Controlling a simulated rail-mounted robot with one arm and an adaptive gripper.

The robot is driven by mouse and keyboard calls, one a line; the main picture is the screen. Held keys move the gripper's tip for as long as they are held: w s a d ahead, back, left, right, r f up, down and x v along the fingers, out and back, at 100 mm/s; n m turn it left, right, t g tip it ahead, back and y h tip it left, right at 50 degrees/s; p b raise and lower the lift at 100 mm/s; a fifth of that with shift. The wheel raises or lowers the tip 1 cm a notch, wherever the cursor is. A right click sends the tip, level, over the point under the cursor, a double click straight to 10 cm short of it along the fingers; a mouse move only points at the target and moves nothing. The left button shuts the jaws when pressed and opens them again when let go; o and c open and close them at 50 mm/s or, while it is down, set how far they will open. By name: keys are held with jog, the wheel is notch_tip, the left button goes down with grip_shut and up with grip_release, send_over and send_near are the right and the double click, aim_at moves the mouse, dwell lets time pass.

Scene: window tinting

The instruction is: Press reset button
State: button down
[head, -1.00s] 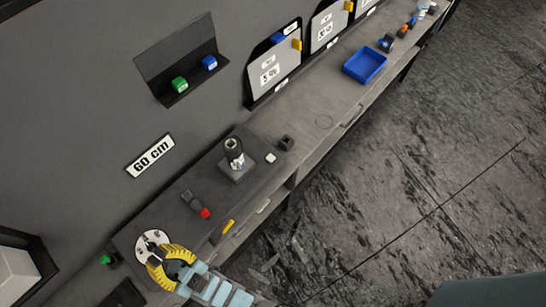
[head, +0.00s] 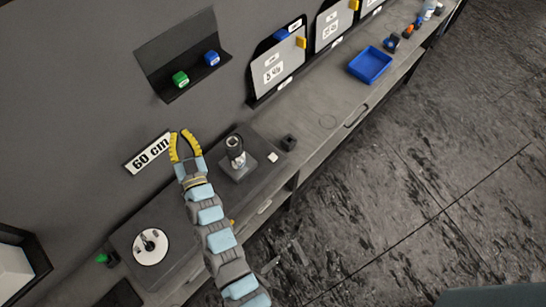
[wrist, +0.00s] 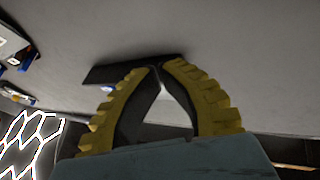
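No button with a readable reset label shows. A green button-like piece (head: 102,258) sits at the left end of the workbench, by the wall. The red-tipped device seen earlier on the bench is now hidden behind my arm. My gripper (head: 180,133) is raised in front of the wall by the "60 cm" sign (head: 149,152). In the wrist view its yellow fingers (wrist: 160,67) curve together at the tips, with nothing visibly held between them.
A round white disc (head: 150,246) is on the near bench. A blue tray (head: 370,65) stands farther along the counter. Grey panels (head: 280,62) lean at the wall. The floor at right is clear.

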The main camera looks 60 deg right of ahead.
jog(key=d+f+g+y+b, duration=0.1)
jog(key=d+f+g+y, duration=0.35)
jog(key=d, duration=0.75)
jog(key=g+y, duration=0.4)
jog(key=y, duration=0.4)
send_over(270, 156)
notch_tip(270, 156, down, 12)
jog(key=shift+r+m, duration=0.1)
jog(key=shift+m, duration=0.2)
notch_tip(270, 156, down, 8)
jog(key=b, duration=0.2)
jog(key=shift+r+b, duration=0.15)
jog(key=shift+b, duration=0.25)
jog(key=shift+f+b, duration=0.6)
